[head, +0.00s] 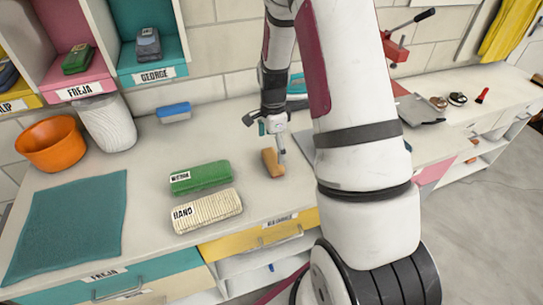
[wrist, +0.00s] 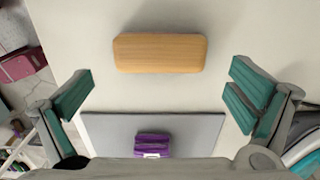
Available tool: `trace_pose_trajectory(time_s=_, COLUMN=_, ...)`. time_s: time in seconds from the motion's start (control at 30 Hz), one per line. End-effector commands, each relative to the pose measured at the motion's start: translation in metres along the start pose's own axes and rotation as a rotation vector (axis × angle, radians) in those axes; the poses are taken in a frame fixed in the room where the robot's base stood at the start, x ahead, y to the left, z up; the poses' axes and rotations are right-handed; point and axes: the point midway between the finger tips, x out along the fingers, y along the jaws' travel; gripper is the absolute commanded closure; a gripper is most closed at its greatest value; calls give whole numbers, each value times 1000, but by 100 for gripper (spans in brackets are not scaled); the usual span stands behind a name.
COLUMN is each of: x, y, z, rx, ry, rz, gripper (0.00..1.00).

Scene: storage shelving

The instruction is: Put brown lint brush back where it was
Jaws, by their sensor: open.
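The brown lint brush (head: 271,163) lies on the white worktop, below my gripper (head: 273,127) in the head view. In the wrist view it shows as a plain wooden-brown block (wrist: 160,52) lying crosswise ahead of the fingers. My gripper (wrist: 160,93) is open, with its teal finger pads wide apart and nothing between them. The brush is apart from both fingers. No label marks the place where the brush was.
A green brush (head: 200,177) and a cream brush (head: 207,211) lie left of the brown one. A grey board (wrist: 98,127) with a purple brush (wrist: 153,145) is near my gripper. A blue brush (head: 174,112), orange pot (head: 52,144) and teal mat (head: 70,225) are farther left.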

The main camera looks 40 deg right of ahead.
Motion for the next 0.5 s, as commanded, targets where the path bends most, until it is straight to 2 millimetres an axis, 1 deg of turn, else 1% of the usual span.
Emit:
trace_pose_trajectory(time_s=0.03, x=-10, y=-2, z=1, rx=0, ry=0, rz=-5, gripper=0)
trace_pose_trajectory(time_s=0.1, x=-23, y=-2, z=1, rx=-1, ry=0, rz=-5, gripper=0)
trace_pose_trajectory(time_s=0.2, x=-38, y=-2, z=1, rx=-2, ry=0, rz=-4, gripper=0)
trace_pose_trajectory(time_s=0.3, x=-50, y=-1, z=0, rx=-1, ry=0, rz=-3, gripper=0)
trace_pose_trajectory(time_s=0.4, x=-57, y=0, z=0, rx=-2, ry=0, rz=-2, gripper=0)
trace_pose_trajectory(time_s=0.47, x=-63, y=0, z=2, rx=-14, ry=-1, rz=-6, gripper=0)
trace_pose_trajectory(time_s=0.5, x=-69, y=1, z=5, rx=-35, ry=-2, rz=-13, gripper=0)
